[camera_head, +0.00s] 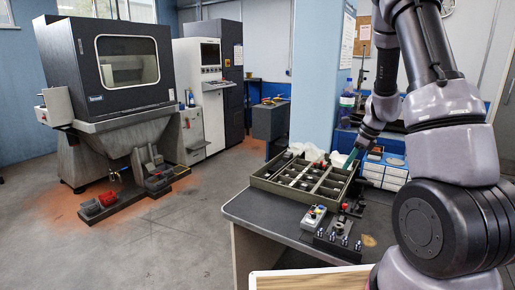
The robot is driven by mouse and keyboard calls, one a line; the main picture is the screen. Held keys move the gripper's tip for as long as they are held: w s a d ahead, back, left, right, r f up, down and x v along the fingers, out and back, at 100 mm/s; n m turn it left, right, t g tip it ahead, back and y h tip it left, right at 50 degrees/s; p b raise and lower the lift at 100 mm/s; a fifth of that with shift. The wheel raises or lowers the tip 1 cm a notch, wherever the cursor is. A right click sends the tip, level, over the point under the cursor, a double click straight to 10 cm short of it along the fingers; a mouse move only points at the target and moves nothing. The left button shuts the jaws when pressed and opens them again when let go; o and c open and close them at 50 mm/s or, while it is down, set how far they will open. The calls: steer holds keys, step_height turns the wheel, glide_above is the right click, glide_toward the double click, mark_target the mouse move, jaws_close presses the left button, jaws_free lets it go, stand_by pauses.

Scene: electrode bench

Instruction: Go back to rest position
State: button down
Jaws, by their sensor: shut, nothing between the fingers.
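My gripper (349,160) is at the end of my arm, which comes down from the upper right. Its narrow green tip points down and left, over the right back part of the sorting tray (268,186). The gripper is shut and empty. Whether its tip touches the tray cannot be told from this view. The tray is olive green, divided into several compartments, and stands on the dark bench top (262,217). Small dark and light parts lie in some compartments.
A small control box (313,217) and a dark holder with several upright pieces (338,243) stand in front of the tray. A white drawer unit (385,175) and a blue pillar (318,75) are behind. A large machine (110,75) stands left. Open floor lies left of the bench.

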steer(key=s+a+r+n+t, duration=0.1)
steer(key=s+a+r+n, duration=0.35)
steer(key=r, duration=0.45)
steer(key=s+a+r+n, duration=0.3)
steer(key=s+r+n, duration=0.15)
steer(key=r, duration=0.55)
steer(key=s+a+r+n+t, duration=0.1)
steer(key=s+r+n, duration=0.3)
steer(key=s, duration=0.4)
steer(key=s+a+r+n+t+h, duration=0.1)
steer(key=s+a+r+n+t, duration=0.1)
steer(key=s+r+n, duration=0.3)
steer(key=s+n, duration=0.2)
steer(key=s, duration=0.1)
steer(key=shift+s, duration=0.35)
